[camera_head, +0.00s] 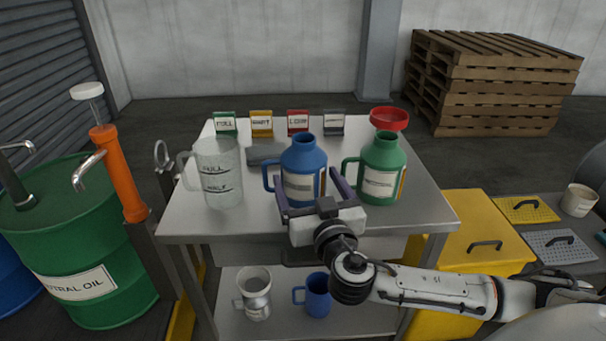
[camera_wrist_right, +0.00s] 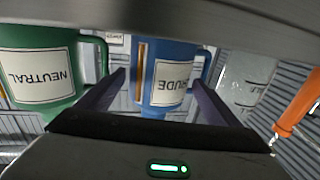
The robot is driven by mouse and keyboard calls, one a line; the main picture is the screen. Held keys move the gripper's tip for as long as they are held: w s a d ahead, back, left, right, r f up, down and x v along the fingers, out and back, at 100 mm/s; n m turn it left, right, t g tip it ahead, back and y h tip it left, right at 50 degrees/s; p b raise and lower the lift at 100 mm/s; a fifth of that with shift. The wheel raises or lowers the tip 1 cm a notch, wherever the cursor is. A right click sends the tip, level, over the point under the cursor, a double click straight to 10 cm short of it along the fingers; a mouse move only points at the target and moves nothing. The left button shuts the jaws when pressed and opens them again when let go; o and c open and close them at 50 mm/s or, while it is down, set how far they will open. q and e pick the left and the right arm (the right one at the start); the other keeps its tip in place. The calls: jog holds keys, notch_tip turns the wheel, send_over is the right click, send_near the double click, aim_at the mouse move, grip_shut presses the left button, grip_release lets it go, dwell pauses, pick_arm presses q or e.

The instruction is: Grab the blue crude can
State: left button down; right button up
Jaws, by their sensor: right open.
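The blue crude can (camera_head: 303,160) stands upright on the steel table, with a side handle on its left and a label on its front. My right gripper (camera_head: 308,192) is open in front of it, with one finger at each side of the can's body. In the right wrist view the blue can (camera_wrist_right: 166,70) lies between the two spread fingers (camera_wrist_right: 160,95), its label reading "CRUDE" upside down. Gaps show between the fingers and the can there. My left gripper is not in view.
A green can (camera_head: 380,170) labelled neutral stands close on the right. A clear measuring jug (camera_head: 218,175) is on the left. A red funnel (camera_head: 389,119) and several label cards (camera_head: 262,124) are behind. A dark flat object (camera_head: 262,154) lies between jug and can.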

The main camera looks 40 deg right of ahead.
jog(key=x, duration=0.4)
jog(key=shift+f, duration=0.1)
jog(key=c, duration=1.3)
jog(key=shift+d, duration=0.1)
jog(key=shift+c, duration=0.9)
